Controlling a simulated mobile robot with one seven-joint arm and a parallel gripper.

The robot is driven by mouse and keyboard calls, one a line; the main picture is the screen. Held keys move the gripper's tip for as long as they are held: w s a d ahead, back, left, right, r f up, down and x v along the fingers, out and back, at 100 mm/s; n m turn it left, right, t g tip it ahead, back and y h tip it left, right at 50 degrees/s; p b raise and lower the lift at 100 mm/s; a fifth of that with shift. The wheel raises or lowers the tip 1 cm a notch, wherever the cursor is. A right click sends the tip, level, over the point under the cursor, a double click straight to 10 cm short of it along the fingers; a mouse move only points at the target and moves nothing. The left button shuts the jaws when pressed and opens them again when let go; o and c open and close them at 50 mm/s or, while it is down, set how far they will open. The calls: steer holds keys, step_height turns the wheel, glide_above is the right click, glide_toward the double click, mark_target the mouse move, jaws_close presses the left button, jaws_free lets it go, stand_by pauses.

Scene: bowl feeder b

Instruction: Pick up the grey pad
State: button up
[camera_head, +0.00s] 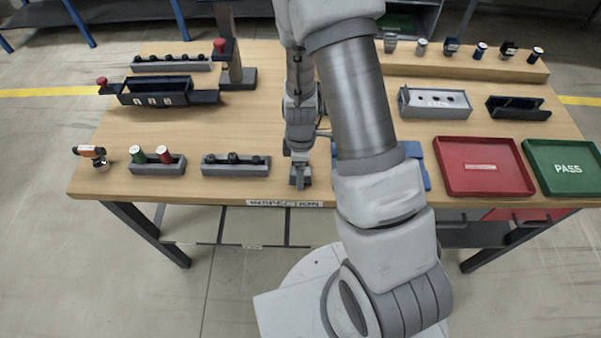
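My gripper (299,179) points down at the front middle of the wooden table, above or close to its front edge. Its fingers are small and grey here, and I cannot tell whether they are open or shut, or whether something grey is between them. I cannot make out a separate grey pad with certainty. A blue tray or mat (417,158) lies just right of the gripper, mostly hidden behind my arm, so anything on its middle is hidden.
Left of the gripper stand a grey rack with dark pegs (236,165) and a rack with green and red cylinders (157,163). A red tray (482,189) and a green PASS tray (565,187) lie right. A dark post (234,62) rises behind. Bare wood lies behind the front racks.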

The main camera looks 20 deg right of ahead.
jaws_close()
stand_by(0.3)
steer(key=shift+r, duration=0.15)
steer(key=shift+r, duration=0.55)
step_height(320, 180, up, 2)
steer(key=shift+w+r, duration=0.1)
steer(key=shift+r, duration=0.1)
steer(key=s+d+r+b, duration=0.1)
steer(key=s+d+r, duration=0.6)
steer(key=s, duration=0.2)
steer(key=shift+d+r, duration=0.15)
steer(key=shift+d, duration=0.2)
